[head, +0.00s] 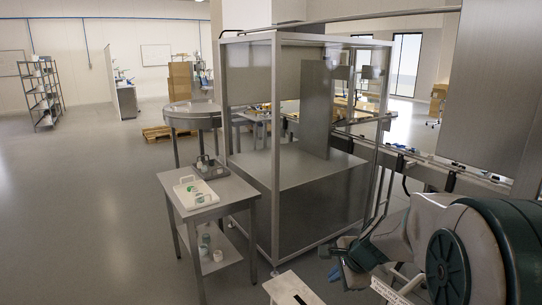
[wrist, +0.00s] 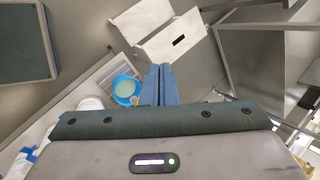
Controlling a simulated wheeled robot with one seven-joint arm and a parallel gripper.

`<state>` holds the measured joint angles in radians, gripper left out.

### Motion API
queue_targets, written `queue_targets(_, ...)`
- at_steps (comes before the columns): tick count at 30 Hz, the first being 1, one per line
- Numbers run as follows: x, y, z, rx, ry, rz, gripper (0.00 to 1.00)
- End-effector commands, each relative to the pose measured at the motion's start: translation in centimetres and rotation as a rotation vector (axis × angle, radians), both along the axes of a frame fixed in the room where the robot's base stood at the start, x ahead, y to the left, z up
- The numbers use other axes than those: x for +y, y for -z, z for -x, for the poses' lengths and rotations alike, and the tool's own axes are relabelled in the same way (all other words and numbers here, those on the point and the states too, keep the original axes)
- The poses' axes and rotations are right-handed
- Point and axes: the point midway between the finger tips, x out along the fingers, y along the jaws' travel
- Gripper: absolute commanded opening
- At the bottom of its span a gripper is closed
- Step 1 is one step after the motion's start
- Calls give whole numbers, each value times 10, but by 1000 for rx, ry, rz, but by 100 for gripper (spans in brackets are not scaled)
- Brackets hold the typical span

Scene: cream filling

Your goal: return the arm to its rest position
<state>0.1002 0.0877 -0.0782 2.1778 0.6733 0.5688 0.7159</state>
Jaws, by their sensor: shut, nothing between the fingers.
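My arm (head: 440,240) fills the lower right of the head view, with its dark green and grey links bent close to the camera. My gripper (head: 337,272) is at the arm's left end in that view, low and in front of the metal-framed enclosure. In the wrist view my gripper (wrist: 157,72) shows its two blue fingers side by side and touching, with nothing between them. The fingertips point toward a white step-shaped box and appear apart from it.
The white box (head: 293,289) with a dark slot also shows in the wrist view (wrist: 146,22). A blue round container (wrist: 126,89) is left of the fingers. The metal-framed enclosure (head: 276,160) and a small side table (head: 230,190) stand ahead. Open floor (head: 90,220) lies left.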

Motion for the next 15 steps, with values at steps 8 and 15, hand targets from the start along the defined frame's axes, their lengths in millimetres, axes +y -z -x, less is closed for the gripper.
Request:
queue_targets(8,25,-43,94,-81,-564,294,0)
queue_targets(15,22,-56,171,-105,-998,567,0)
